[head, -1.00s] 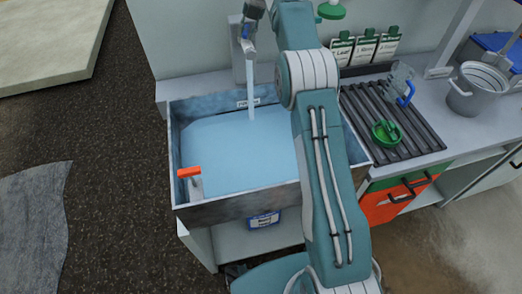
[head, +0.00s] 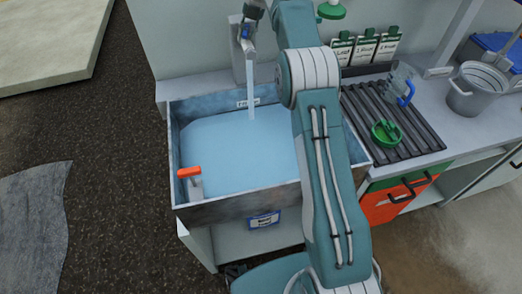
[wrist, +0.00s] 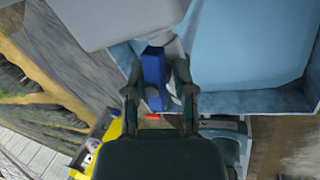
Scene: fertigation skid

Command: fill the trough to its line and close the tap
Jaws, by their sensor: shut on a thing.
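The trough (head: 240,207) is a grey rectangular basin holding a wide pool of pale blue water (head: 235,150). My gripper (head: 250,15) is at the top of the tap, partly hidden by my arm. In the wrist view my gripper (wrist: 158,97) is shut on the blue tap lever (wrist: 154,72), one finger on each side.
An orange-handled fitting (head: 189,172) stands at the trough's front left corner. To the right are a slatted rack (head: 405,140) with a green dish (head: 386,132) and a clear jug (head: 400,82), then a grey bucket (head: 472,95). Green-topped cards (head: 364,48) stand behind.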

